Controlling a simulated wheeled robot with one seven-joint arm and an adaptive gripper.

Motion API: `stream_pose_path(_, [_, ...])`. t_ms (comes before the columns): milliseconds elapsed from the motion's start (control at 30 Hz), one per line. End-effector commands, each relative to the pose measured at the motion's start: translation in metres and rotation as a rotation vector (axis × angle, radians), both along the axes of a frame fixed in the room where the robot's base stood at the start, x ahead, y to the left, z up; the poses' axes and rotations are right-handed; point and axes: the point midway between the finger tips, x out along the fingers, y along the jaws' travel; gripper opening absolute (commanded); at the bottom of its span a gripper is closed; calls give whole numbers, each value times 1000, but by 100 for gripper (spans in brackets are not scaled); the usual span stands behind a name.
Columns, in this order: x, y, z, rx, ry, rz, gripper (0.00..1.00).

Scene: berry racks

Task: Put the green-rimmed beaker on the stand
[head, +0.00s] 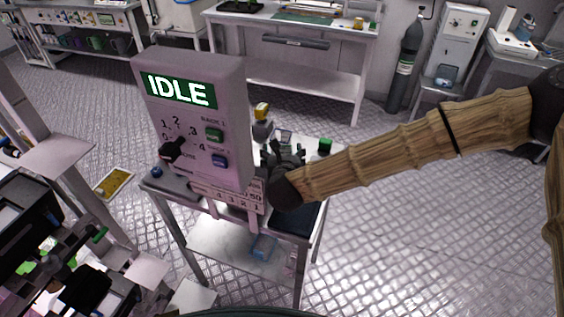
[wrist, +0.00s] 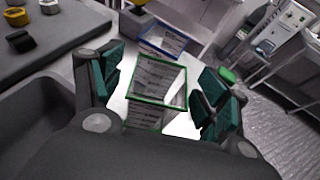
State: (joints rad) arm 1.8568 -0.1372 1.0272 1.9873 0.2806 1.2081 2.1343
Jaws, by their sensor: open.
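The green-rimmed beaker (wrist: 158,82) is clear and square-mouthed. It stands between the two teal finger pads of my gripper (wrist: 163,98) in the wrist view, with gaps on both sides. In the head view my gripper (head: 284,160) is over the small table, partly hidden by the control panel and my own arm. A blue-rimmed beaker (wrist: 162,38) is just beyond the green-rimmed one. I cannot tell which thing is the stand.
A tall control panel (head: 193,125) reading IDLE, with a dial and green and blue buttons, rises at the table's (head: 180,190) front. A green block (head: 325,146) sits at the table's right. A grey surface (wrist: 60,30) with small dark and yellow objects lies left in the wrist view.

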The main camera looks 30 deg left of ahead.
Motion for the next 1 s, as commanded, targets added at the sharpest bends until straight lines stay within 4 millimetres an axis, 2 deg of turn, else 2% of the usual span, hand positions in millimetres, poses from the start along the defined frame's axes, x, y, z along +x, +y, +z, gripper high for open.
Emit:
stream_pose_path(367, [7,5,-4,-1,1,0,75])
stream_pose_path(600, [7,5,-4,-1,1,0,31])
stream_pose_path(700, [7,5,-4,-1,1,0,26])
stream_pose_path(1000, [7,5,0,0,0,0,26])
